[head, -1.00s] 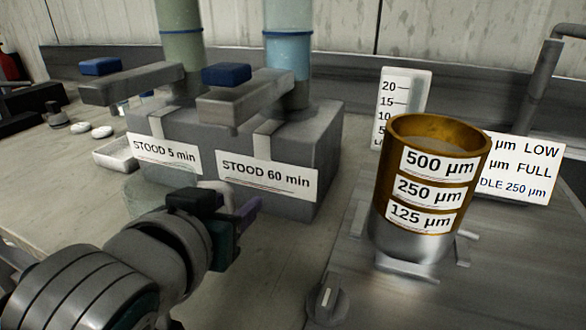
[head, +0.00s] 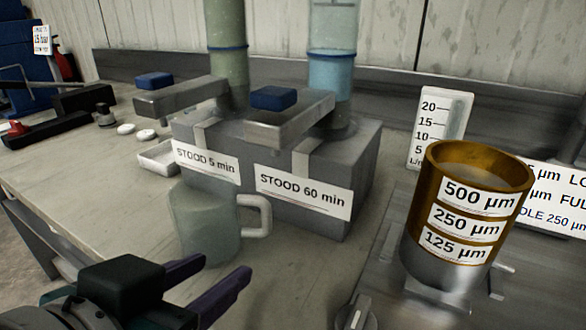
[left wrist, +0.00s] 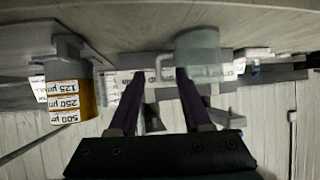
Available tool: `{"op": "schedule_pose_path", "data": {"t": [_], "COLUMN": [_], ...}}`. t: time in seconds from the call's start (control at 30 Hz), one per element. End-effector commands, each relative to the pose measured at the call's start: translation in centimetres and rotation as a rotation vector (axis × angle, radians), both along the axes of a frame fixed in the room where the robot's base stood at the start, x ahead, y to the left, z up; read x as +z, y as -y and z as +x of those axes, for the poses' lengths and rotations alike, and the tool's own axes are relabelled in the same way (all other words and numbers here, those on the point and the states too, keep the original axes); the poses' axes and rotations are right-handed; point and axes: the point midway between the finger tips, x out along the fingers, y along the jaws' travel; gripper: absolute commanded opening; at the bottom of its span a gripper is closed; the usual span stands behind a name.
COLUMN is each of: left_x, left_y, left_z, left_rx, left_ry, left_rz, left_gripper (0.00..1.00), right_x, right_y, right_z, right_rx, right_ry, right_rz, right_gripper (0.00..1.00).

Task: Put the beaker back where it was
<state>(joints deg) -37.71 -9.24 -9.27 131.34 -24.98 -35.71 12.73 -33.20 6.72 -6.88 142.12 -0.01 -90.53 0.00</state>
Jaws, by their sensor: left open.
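The beaker (head: 207,226) is a translucent grey-green jug with a pale handle on its right side. It stands upright on the bench in front of the grey block labelled STOOD 5 min and STOOD 60 min. It also shows upside down in the left wrist view (left wrist: 198,46). My left gripper (head: 224,265) is open and empty, with two dark purple fingers pointing toward the beaker from the near side. In the left wrist view the fingers (left wrist: 160,75) show apart with nothing between them. My right gripper is not in view.
The grey block (head: 330,215) carries two clear tubes with blue-capped levers. A brass sieve stack (head: 430,205) stands to the right, beside a scale gauge (head: 440,125) and a white sign (head: 560,195). A small white tray (head: 158,156) lies left of the block.

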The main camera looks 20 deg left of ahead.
Motion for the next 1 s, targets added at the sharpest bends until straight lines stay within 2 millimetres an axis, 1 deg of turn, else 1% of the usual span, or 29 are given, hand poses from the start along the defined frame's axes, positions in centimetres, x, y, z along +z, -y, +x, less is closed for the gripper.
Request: {"op": "schedule_pose_path", "data": {"t": [0.07,0.1,0.17,0.2,0.3,0.4,0.43,0.53,0.8,0.87,0.93,1.0], "left_x": [-1.5,-2.3,-3.4,-3.9,-4.8,-5.1,-5.1,-5.2,-5.0,-4.5,-3.4,-1.7], "left_y": [-0.7,-0.9,-1.1,-1.1,-1.2,-1.2,-1.2,-1.2,-1.2,-1.2,-1.2,-1.2], "left_z": [-1.3,-2.2,-3.8,-5.0,-7.7,-9.7,-10.1,-10.8,-10.8,-10.8,-10.8,-10.8], "left_rx": [-0.020,-0.037,-0.074,-0.102,-0.174,-0.228,-0.238,-0.256,-0.254,-0.253,-0.253,-0.253], "left_ry": [-0.130,-0.210,-0.331,-0.408,-0.571,-0.677,-0.697,-0.732,-0.733,-0.732,-0.732,-0.731], "left_rz": [0.007,0.006,0.008,0.010,0.020,0.031,0.032,0.036,0.034,0.033,0.033,0.034], "left_gripper": [0.49,0.49,0.49,0.49,0.49,0.49,0.49,0.49,0.49,0.49,0.49,0.49], "right_x": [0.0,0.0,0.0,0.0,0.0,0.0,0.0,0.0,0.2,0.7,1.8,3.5], "right_y": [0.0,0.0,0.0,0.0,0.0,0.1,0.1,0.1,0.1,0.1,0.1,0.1], "right_z": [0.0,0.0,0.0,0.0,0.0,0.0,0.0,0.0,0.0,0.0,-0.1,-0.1], "right_rx": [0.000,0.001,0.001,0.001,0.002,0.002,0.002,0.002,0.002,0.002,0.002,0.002], "right_ry": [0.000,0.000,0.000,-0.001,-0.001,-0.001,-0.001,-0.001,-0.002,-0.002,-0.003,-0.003], "right_rz": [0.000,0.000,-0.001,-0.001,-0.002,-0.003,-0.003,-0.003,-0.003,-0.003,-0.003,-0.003], "right_gripper": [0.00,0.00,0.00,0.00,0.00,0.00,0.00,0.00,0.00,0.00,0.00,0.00]}}
